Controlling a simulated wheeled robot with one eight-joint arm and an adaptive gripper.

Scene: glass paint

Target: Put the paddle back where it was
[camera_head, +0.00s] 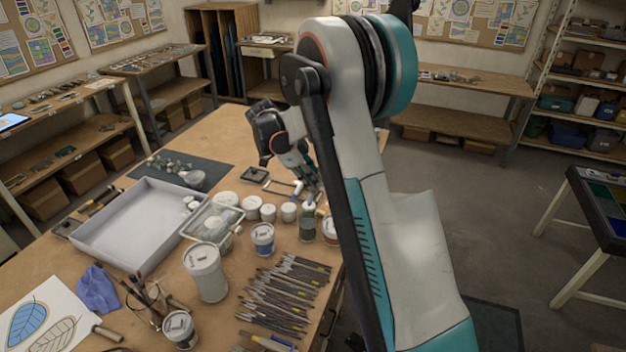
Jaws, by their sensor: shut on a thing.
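My gripper (312,196) reaches down over the far right part of the wooden worktable (225,140), just beyond a row of small paint jars. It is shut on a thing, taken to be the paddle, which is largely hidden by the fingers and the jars. A short pale piece (297,189) shows beside the fingers; I cannot tell whether it belongs to the paddle. My arm covers the table's right side.
White lidded jars (268,212), a blue-labelled jar (263,239) and a large white pot (205,271) crowd the table near my gripper. Many brushes (285,295) lie in front. A shallow grey tray (130,230) is at left. The table's far middle is clear.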

